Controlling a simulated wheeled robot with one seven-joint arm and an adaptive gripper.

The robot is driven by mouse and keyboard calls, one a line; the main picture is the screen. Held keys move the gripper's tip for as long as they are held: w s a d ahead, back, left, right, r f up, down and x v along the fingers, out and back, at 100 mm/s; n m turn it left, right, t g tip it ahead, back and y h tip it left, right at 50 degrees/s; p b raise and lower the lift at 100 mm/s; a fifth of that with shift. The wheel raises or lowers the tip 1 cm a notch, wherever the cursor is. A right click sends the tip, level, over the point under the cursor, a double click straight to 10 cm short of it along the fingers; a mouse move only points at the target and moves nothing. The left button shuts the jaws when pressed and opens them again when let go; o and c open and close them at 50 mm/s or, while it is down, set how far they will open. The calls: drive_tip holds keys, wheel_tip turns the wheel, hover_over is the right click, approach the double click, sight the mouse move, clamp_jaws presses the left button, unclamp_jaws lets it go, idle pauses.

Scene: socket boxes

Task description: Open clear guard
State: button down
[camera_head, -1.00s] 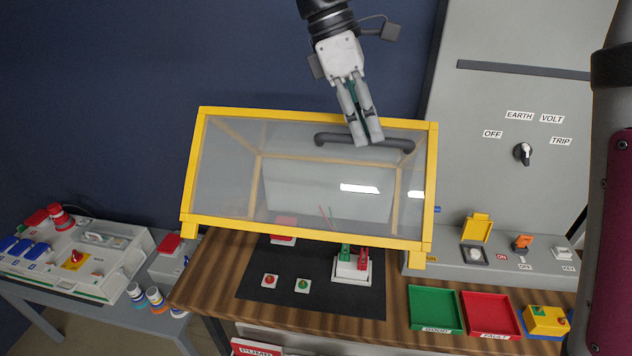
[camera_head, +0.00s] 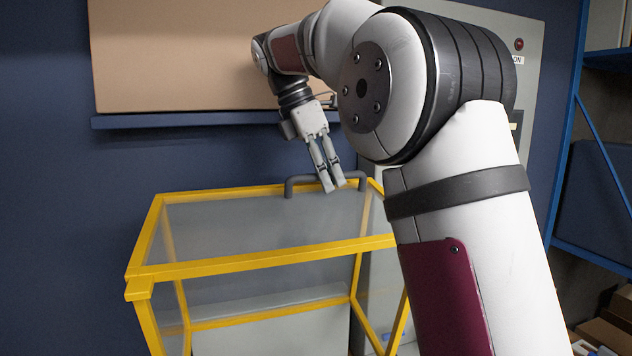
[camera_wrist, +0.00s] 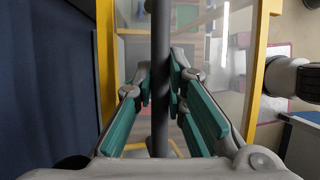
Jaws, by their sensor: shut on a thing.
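The clear guard (camera_head: 250,268) is a see-through box with a yellow frame. In the head view it is swung up, with its handle side at the top. Its dark handle (camera_head: 300,181) is a bar along that upper side. My gripper (camera_head: 332,188) is at the handle, its fingers pointing down. In the wrist view the handle (camera_wrist: 160,60) runs between the green-padded fingers of my gripper (camera_wrist: 163,85), which is shut on it. The handle's right part is partly hidden by the fingers in the head view.
A large tan box (camera_head: 185,55) rests on a blue wall shelf (camera_head: 180,120) behind the guard. A grey cabinet (camera_head: 530,75) stands behind my arm, which hides much of the right side. Blue racking (camera_head: 605,150) stands at far right.

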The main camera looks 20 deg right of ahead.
drive_tip(key=shift+w+a+f, duration=0.2)
drive_tip(key=shift+f, duration=0.15)
drive_tip(key=c, duration=1.6)
unclamp_jaws()
drive_tip(key=shift+w, duration=0.1)
drive_tip(key=shift+r, duration=0.1)
drive_tip(key=shift+r, duration=0.1)
drive_tip(key=shift+r, duration=0.15)
approach(269, 196)
drive_tip(key=x, duration=0.5)
drive_tip(key=shift+w+d, duration=0.1)
